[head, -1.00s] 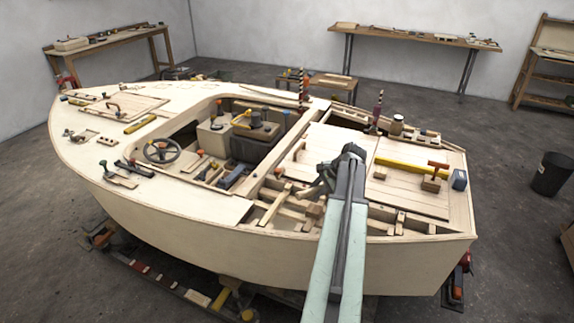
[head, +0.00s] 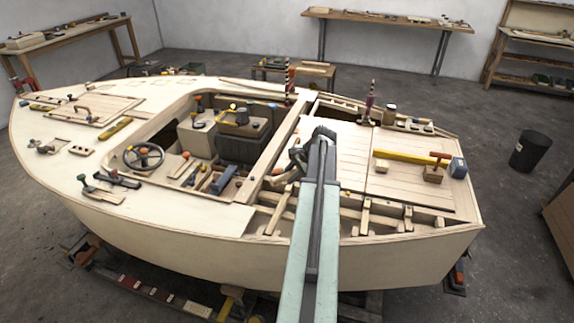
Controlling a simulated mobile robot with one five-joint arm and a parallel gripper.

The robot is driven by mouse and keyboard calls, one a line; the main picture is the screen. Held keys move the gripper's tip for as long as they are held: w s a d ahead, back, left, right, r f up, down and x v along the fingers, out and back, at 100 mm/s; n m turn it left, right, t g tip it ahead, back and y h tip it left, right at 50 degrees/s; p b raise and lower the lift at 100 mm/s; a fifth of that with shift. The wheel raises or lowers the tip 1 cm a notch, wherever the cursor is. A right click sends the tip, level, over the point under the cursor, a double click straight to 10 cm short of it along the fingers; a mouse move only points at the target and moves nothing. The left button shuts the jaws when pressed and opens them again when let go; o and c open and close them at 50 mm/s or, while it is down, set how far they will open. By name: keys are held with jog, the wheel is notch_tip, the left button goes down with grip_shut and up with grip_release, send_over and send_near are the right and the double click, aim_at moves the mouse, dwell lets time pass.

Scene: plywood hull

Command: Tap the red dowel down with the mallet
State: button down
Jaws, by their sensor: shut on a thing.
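My gripper (head: 322,135) is at the end of my outstretched arm, over the near left part of the pale slatted deck. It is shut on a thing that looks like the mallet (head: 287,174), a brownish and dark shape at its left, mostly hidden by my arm. Small red parts show on the boat. Another is a red-topped peg (head: 186,155) in the cockpit. I cannot tell for sure which is the red dowel.
The plywood hull (head: 170,212) fills the middle. A striped post (head: 290,78) and a dark red post (head: 369,100) stand up behind. Open frames (head: 365,215) lie along the near side.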

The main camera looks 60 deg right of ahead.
notch_tip(320, 180, up, 5)
jog(key=p, duration=0.3)
jog(key=shift+w+d+p, duration=0.15)
jog(key=shift+p, duration=0.25)
notch_tip(320, 180, down, 6)
jog(key=b, duration=0.6)
jog(key=shift+f, duration=0.1)
notch_tip(320, 180, down, 5)
jog(key=b, duration=0.5)
notch_tip(320, 180, up, 6)
jog(key=p, duration=0.5)
jog(key=shift+f+p, duration=0.1)
jog(key=shift+p, duration=0.2)
jog(key=shift+f, duration=0.2)
